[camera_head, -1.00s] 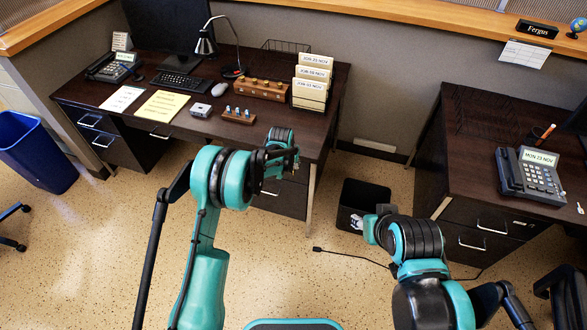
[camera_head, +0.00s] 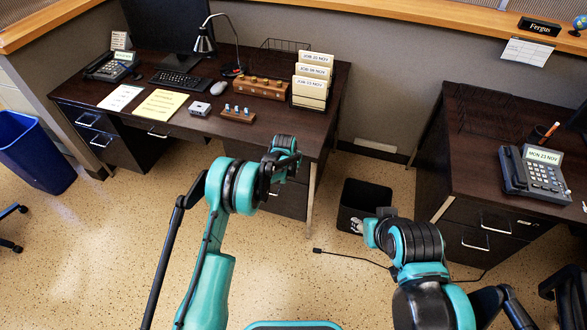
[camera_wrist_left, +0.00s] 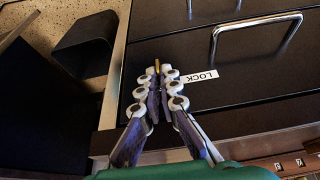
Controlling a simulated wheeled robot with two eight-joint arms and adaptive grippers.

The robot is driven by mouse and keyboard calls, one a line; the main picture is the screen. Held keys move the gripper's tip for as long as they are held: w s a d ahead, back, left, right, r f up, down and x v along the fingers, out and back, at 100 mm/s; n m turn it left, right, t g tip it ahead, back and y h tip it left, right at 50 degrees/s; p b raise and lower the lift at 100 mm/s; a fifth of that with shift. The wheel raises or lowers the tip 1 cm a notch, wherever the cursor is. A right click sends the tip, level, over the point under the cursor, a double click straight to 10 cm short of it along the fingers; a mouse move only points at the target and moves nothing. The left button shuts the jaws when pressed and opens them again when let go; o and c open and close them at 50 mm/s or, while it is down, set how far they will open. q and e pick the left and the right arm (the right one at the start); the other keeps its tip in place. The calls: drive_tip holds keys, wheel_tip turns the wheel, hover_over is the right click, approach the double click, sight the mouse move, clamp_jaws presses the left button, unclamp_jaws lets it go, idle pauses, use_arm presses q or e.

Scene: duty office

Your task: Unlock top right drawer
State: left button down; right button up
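The right drawer stack (camera_head: 287,200) of the left desk is partly hidden behind my left arm. In the left wrist view, the top drawer front (camera_wrist_left: 180,103) carries a white LOCK label (camera_wrist_left: 199,76), seen upside down. My left gripper (camera_wrist_left: 157,88) is in front of this drawer beside the label, with its fingers closed together. A small brass piece, seemingly a key (camera_wrist_left: 157,66), sticks out between the fingertips. I cannot tell whether it touches or enters the lock; the keyhole is hidden. In the head view my left gripper (camera_head: 286,160) is at the desk's right front edge. My right gripper (camera_head: 384,212) hangs away from the desk; its fingers are unclear.
A black waste bin (camera_head: 364,204) stands on the floor between the desks. The right desk has a phone (camera_head: 537,172). The front floor is open.

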use_arm(q)
drive_tip(key=shift+a, duration=0.1)
idle(0.3)
drive_tip(key=shift+w+a+f+n+g+h+b, duration=0.1)
drive_tip(key=shift+a+n+g+h+b, duration=0.15)
drive_tip(key=shift+h+b, duration=0.6)
drive_tip(key=shift+w+a+f+n+g+h+b, duration=0.1)
drive_tip(key=shift+a+n+g+h+b, duration=0.3)
drive_tip(key=shift+h, duration=0.9)
drive_tip(key=shift+w+n+g+h+b, duration=0.1)
drive_tip(key=shift+g+h+b, duration=0.05)
drive_tip(key=shift+h+b, duration=0.75)
drive_tip(key=c, duration=1.8)
unclamp_jaws()
drive_tip(key=shift+o, duration=0.2)
